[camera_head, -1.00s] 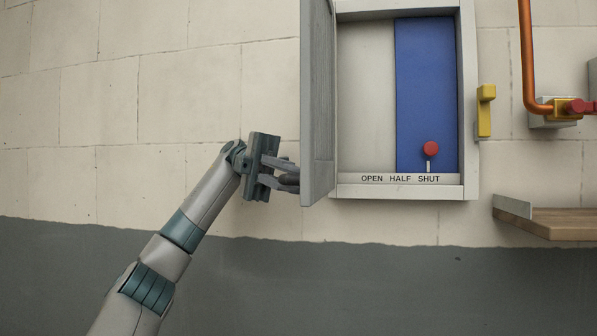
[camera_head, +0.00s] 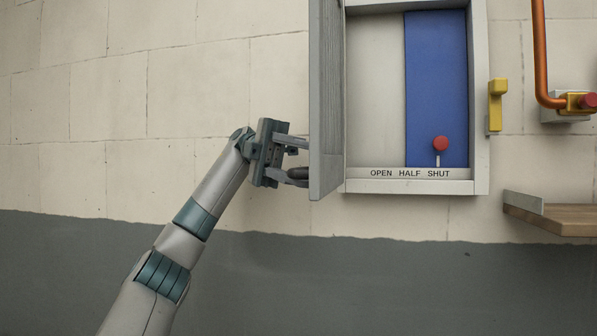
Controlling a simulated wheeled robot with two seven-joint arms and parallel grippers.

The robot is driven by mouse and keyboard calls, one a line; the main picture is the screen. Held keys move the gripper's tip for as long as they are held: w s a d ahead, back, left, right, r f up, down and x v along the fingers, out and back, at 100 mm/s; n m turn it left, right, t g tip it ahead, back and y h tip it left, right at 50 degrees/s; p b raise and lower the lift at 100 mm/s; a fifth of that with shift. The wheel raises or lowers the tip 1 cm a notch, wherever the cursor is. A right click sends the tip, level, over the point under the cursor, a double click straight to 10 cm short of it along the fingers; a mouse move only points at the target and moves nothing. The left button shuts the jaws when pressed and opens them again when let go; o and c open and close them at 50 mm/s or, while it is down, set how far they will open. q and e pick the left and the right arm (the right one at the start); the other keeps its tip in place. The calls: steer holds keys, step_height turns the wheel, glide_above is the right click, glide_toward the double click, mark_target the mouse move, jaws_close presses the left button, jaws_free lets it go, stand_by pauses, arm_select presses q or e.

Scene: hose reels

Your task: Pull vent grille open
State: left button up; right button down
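The vent grille (camera_head: 326,100) is a grey panel at the left side of a wall box. It stands swung out from the box, seen nearly edge-on, and the box front is uncovered. Inside are a pale area (camera_head: 374,90), a blue panel (camera_head: 436,85) and a red-knobbed lever (camera_head: 440,144) near the "SHUT" end of a label (camera_head: 410,173). My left gripper (camera_head: 298,158) is just left of the grille, with its fingers apart. A dark rounded part shows at the lower finger; I cannot tell whether it touches the grille. My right gripper is not in view.
A yellow handle (camera_head: 496,100) is on the wall right of the box. A copper pipe (camera_head: 540,60) runs down to a yellow fitting with a red knob (camera_head: 589,101). A wooden shelf (camera_head: 560,219) sticks out at lower right. The wall left of my arm is clear.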

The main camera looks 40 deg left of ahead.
arm_select(q)
steer(key=shift+o, duration=0.5)
step_height(320, 180, up, 3)
steer(key=o, duration=1.1)
steer(key=d+r, duration=0.1)
steer(key=w+d+r, duration=0.1)
steer(key=d, duration=0.1)
steer(key=shift+d+r, duration=0.2)
steer(key=shift+r, duration=0.1)
steer(key=shift+o, duration=0.5)
steer(key=d, duration=0.1)
steer(key=w+d+r, duration=0.1)
steer(key=d+r, duration=0.1)
steer(key=d, duration=0.1)
steer(key=shift+w+r, duration=0.2)
steer(key=shift+w, duration=0.05)
steer(key=shift+s+d+r, duration=0.1)
steer(key=shift+d+r, duration=0.3)
steer(key=shift+d, duration=0.3)
steer(key=c, duration=1.3)
steer(key=d, duration=0.2)
steer(key=shift+s+d+r, duration=0.25)
steer(key=shift+d+r, duration=0.05)
steer(key=shift+r, duration=0.05)
steer(key=shift+a, duration=0.1)
steer(key=shift+c, duration=0.9)
jaws_close()
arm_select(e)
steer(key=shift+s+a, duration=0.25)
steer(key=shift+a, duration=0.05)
